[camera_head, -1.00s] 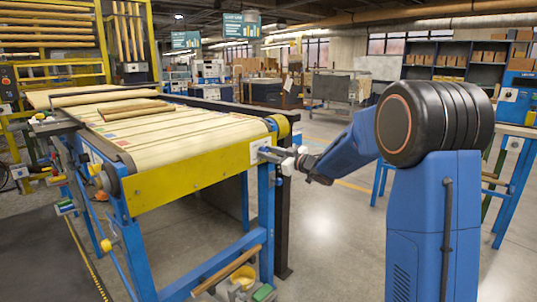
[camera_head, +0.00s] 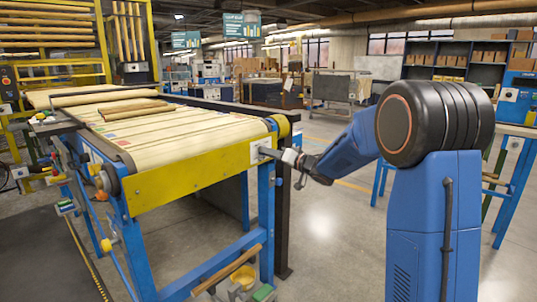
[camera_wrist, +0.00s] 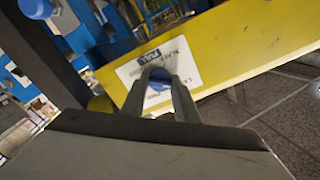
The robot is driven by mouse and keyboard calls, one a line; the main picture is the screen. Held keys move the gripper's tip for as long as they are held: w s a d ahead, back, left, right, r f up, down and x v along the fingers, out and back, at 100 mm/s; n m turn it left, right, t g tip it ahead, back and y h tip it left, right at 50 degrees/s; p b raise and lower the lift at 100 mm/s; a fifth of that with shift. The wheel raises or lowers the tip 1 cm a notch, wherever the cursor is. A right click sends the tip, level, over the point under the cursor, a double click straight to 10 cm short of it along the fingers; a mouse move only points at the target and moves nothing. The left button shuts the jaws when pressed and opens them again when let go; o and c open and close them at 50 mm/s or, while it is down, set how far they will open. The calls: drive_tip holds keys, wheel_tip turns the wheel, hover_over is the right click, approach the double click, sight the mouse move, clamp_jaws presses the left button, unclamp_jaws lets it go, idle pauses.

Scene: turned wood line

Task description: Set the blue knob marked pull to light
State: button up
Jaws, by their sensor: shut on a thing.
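The blue knob (camera_wrist: 155,95) shows in the wrist view between my two fingers, in front of a white label plate (camera_wrist: 130,72) on the yellow side rail of the conveyor. A blue tag on the plate carries lettering that appears upside down; the rest of the print is partly covered by the fingers. My gripper (camera_wrist: 160,77) is shut on the knob, with a finger on each side of it. In the head view my gripper (camera_head: 268,151) reaches left to the white plate (camera_head: 256,156) at the near right end of the rail, and the knob cannot be made out there.
The conveyor belt (camera_head: 190,138) carries wooden rods (camera_head: 130,107). Open concrete floor (camera_head: 325,225) lies right of the conveyor. A blue bench stands at far right.

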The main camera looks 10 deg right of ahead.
drive_tip(key=shift+m, duration=0.8)
drive_tip(key=o, duration=1.1)
drive_tip(key=shift+c, duration=0.2)
drive_tip(key=shift+s, duration=0.1)
drive_tip(key=v, duration=1.7)
drive_tip(key=shift+d, duration=0.15)
